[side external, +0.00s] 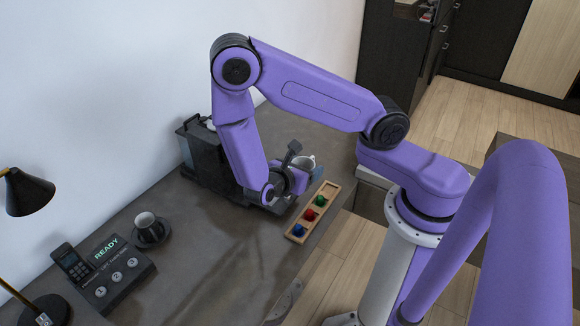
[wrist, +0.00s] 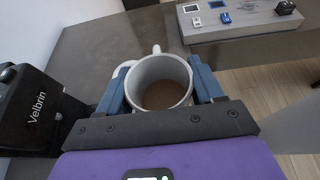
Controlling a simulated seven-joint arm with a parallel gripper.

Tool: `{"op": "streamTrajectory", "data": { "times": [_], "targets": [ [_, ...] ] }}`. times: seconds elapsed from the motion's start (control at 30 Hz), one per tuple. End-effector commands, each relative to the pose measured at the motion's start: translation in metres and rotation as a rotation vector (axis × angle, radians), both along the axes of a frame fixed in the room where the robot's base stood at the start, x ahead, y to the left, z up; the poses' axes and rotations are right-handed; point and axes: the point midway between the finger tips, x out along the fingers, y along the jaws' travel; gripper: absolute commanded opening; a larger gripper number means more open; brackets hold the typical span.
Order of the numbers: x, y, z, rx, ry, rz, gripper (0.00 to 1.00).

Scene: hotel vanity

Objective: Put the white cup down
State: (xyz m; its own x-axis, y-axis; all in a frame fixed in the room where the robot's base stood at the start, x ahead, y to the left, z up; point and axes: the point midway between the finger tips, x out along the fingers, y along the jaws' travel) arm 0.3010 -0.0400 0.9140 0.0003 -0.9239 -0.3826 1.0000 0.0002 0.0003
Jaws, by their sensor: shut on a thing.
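The white cup (wrist: 165,68) is between the two blue fingers of my gripper (wrist: 161,78) in the wrist view. The cup is upright and holds brown liquid. My gripper is shut on its sides, and a handle sticks out at the far side. In the side external view, the white cup (side external: 304,161) shows partly behind my gripper (side external: 303,176), beside the dark machine. I cannot tell whether the cup's base touches the counter (side external: 215,265).
The dark machine (side external: 201,146) stands close left of my gripper. A wooden tray (side external: 325,197) with red, green and blue pieces lies near the counter edge. A grey switch panel (wrist: 243,25) shows in the wrist view.

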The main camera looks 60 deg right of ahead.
Motion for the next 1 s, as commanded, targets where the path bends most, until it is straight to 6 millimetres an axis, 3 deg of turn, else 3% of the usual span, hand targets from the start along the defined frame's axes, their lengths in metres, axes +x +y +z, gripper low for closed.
{"op": "streamTrajectory", "data": {
  "times": [0.2,0.37,0.5,0.63,0.8,1.0],
  "targets": [
    [-0.019,-0.002,0.007,-0.001,0.001,-0.036,0.31],
    [-0.045,-0.021,0.011,-0.002,0.000,-0.253,0.31],
    [-0.081,-0.036,0.014,-0.001,0.000,-0.573,0.31],
    [-0.112,-0.037,0.016,-0.001,0.000,-0.882,0.31],
    [-0.140,-0.023,0.019,-0.001,0.000,-1.272,0.31],
    [-0.151,0.003,0.019,0.000,0.001,-1.719,0.31]
  ]
}}
